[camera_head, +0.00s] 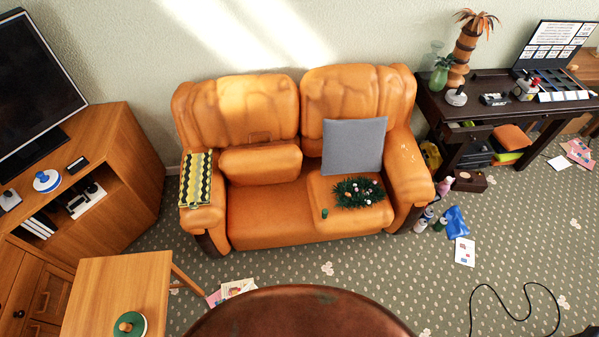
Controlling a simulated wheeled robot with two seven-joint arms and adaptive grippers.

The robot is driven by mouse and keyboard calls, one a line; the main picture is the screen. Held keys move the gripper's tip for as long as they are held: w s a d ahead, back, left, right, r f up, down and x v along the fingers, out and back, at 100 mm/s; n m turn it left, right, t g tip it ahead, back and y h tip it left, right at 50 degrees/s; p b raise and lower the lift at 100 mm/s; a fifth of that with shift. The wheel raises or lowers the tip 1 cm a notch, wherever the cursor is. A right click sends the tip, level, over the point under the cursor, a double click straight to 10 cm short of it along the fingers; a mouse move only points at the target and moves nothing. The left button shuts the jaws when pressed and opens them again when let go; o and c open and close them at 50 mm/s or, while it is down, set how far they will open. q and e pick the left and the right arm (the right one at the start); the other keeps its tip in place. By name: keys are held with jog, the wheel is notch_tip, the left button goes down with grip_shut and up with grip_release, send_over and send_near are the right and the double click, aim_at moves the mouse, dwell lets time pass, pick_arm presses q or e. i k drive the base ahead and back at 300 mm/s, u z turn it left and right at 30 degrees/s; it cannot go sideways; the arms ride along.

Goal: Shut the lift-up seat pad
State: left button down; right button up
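An orange leather two-seat sofa (285,228) stands against the wall. Its left seat pad (260,163) appears tilted up against the backrest, with a flat orange surface (262,207) in front of it. The right seat pad (318,187) lies flat. A grey cushion (354,146) leans on the backrest there, and a green wreath (358,193) and a small green cup (324,213) rest on the pad. Neither of my grippers is in view.
A patterned cloth (196,181) covers the sofa's left arm. A wooden table (118,290) stands front left, and a rounded brown surface (300,312) fills the bottom middle. Cans (424,219) and papers (464,251) lie right of the sofa. Carpet directly before it is mostly clear.

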aim_at(280, 163)
jog(key=z, duration=0.4)
jog(key=i, duration=0.4)
jog(key=z, duration=0.95)
jog(key=i, duration=1.3)
jog(key=u, duration=1.1)
jog(key=i, duration=0.35)
jog(key=u, duration=0.3)
